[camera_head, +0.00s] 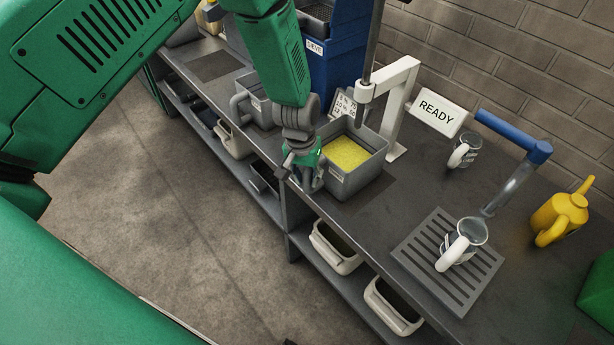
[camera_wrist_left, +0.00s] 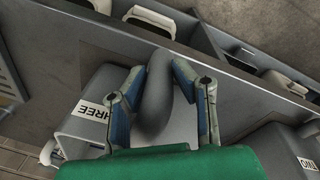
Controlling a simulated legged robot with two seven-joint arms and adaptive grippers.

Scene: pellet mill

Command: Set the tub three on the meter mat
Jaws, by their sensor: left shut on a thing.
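Tub three (camera_head: 350,180) is a grey open tub with yellow contents, under the arm of the white stand. It looks upright; its THREE label shows in the left wrist view (camera_wrist_left: 95,120). My left gripper (camera_head: 306,172) is shut on its grey curved handle (camera_wrist_left: 154,95), on the side toward the bench's front edge. The fingers (camera_wrist_left: 160,100) lie on both sides of the handle. A darker patch, seemingly the meter mat (camera_head: 382,195), shows beside and partly under the tub. I cannot tell whether the tub touches it. My right gripper is not in view.
Another grey tub (camera_head: 262,112) stands left of the gripper. The white stand (camera_head: 394,115) rises close behind tub three. A READY sign (camera_head: 437,110), mugs, a slotted tray (camera_head: 407,252) and a yellow can (camera_head: 562,213) are to the right. White bins (camera_head: 334,247) sit on the lower shelf.

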